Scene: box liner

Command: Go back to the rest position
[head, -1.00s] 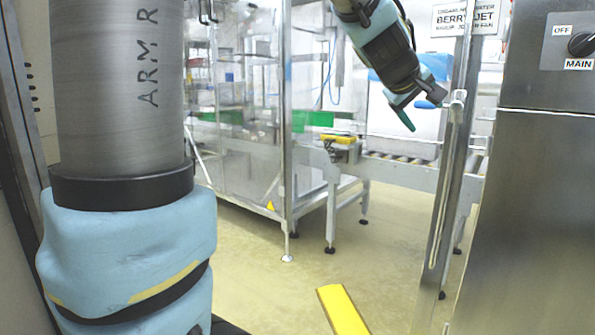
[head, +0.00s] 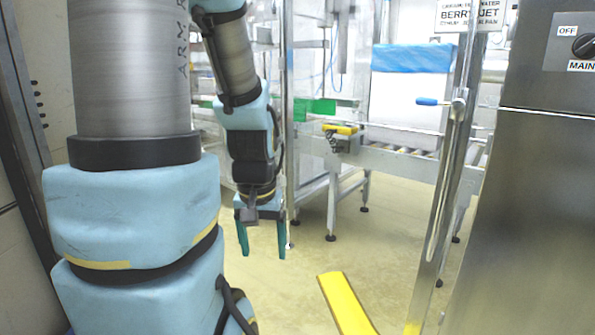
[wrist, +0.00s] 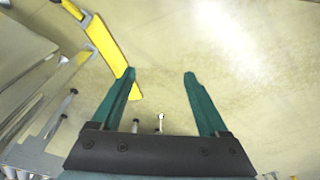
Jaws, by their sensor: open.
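My gripper (head: 262,245) hangs below my arm in the middle left of the head view, its two teal fingers pointing down over the floor. The fingers are apart with nothing between them. In the wrist view my gripper (wrist: 160,78) shows the same wide gap, with pale floor beyond it. The fingers touch nothing that I can see.
A yellow bar (head: 344,304) lies low in front, and a yellow strip also shows in the wrist view (wrist: 104,42). A steel post with a blue-tipped handle (head: 428,101) and a steel cabinet (head: 535,200) stand right. A roller conveyor (head: 395,160) is behind.

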